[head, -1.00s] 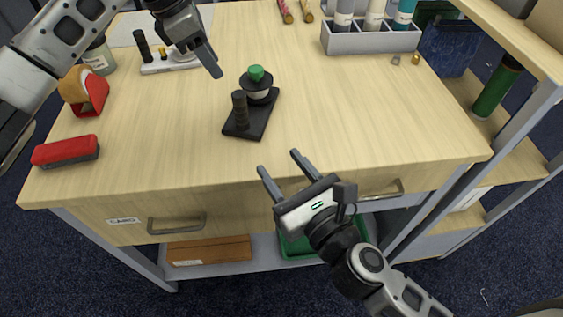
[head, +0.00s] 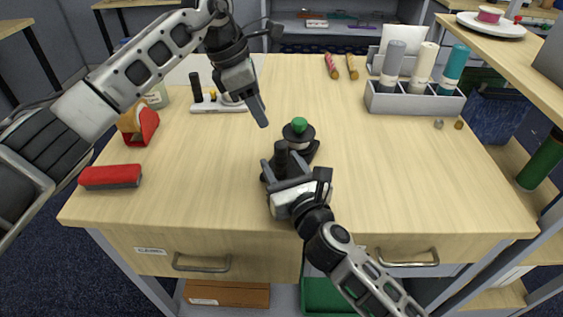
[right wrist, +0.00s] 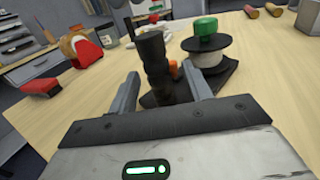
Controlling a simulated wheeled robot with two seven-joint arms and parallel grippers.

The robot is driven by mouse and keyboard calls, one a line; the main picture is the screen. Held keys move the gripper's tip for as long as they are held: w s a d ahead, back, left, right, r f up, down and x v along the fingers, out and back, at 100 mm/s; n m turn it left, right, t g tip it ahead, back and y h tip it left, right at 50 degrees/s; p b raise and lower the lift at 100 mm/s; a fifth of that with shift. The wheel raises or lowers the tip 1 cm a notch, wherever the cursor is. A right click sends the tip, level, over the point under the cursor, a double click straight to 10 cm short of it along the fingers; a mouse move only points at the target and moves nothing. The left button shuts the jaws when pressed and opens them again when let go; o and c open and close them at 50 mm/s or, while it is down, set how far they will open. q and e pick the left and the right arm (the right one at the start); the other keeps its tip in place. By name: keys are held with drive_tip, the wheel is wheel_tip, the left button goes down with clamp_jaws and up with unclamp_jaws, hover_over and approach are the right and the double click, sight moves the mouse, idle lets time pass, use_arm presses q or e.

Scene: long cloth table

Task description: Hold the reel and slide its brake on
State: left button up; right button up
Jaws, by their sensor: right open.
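The reel (head: 299,138) is a black spool with pale winding and a green knob (head: 299,125) on top. It stands on a dark base with an upright black ribbed post (head: 280,158). In the right wrist view the post (right wrist: 152,62) stands between the fingers of my open right gripper (right wrist: 163,95); contact cannot be told. A small orange part (right wrist: 173,68) shows behind the post; whether it is the brake is unclear. The reel (right wrist: 206,58) is beyond the right finger. My left gripper (head: 259,110) hangs behind-left of the reel, apart from it; its jaw opening is unclear.
A red-and-black block (head: 110,177) and an orange-and-red tape dispenser (head: 140,122) lie at the left. A grey rack (head: 415,103) of bottles stands at the back right. The table's right middle is clear.

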drive_tip(key=shift+w+a, duration=0.15)
drive_tip(key=shift+w, duration=0.2)
drive_tip(key=shift+c, duration=0.3)
